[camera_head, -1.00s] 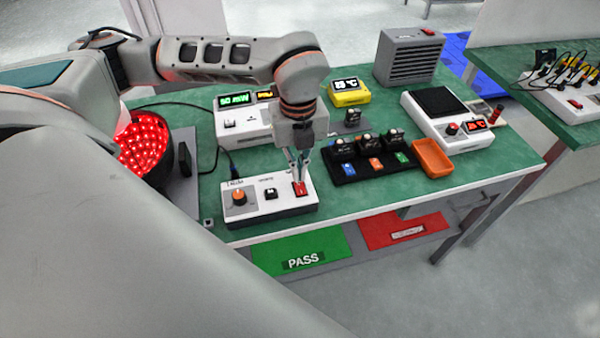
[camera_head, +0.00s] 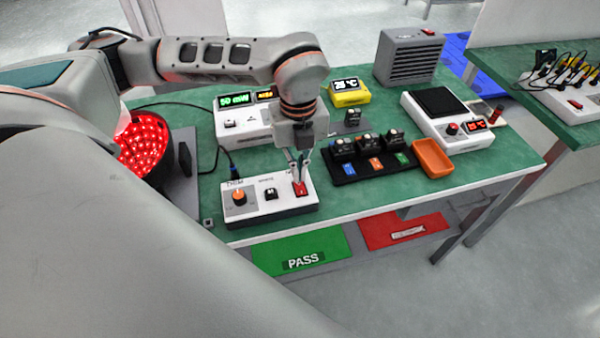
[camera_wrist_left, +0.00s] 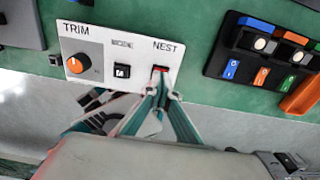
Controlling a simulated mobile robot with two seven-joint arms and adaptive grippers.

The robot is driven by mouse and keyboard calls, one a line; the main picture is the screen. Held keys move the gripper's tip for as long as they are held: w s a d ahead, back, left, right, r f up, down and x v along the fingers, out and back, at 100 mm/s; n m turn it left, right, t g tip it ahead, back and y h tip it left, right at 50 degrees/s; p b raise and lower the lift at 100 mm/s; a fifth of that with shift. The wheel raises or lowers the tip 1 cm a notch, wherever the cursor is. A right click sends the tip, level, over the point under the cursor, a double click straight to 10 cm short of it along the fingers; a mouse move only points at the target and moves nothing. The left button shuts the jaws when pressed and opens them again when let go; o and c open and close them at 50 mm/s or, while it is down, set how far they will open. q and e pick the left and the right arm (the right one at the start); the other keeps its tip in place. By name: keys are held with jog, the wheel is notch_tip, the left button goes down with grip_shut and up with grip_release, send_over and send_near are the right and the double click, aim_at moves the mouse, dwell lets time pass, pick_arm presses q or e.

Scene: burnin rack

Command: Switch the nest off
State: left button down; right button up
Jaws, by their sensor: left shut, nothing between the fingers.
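A white control box (camera_head: 267,205) with an orange trim knob (camera_head: 239,197), a black mode switch (camera_head: 270,194) and a red nest switch (camera_head: 300,189) sits at the front left of the green bench. In the left wrist view the nest switch (camera_wrist_left: 160,69) shows red under the NEST label. My left gripper (camera_head: 299,178) points down at the nest switch, shut and empty. In the wrist view its fingertips (camera_wrist_left: 163,84) meet at the switch's near edge and partly cover it. I cannot tell whether they touch it. My right gripper is not in view.
A white display unit (camera_head: 243,120) stands behind the box. A black tray (camera_head: 374,171) with several small modules and an orange bin (camera_head: 433,158) are to the right. A red-lit round lamp (camera_head: 145,146) is at the left.

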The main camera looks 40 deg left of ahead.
aim_at(299, 183)
pick_arm(q)
jog(key=shift+f+b, duration=0.55)
jog(key=shift+f, duration=0.55)
dwell(0.6)
jog(key=shift+r+p, duration=1.35)
jog(key=shift+r, duration=0.65)
jog(key=shift+r+p, duration=1)
jog(key=shift+r, duration=0.6)
jog(key=shift+f, duration=0.1)
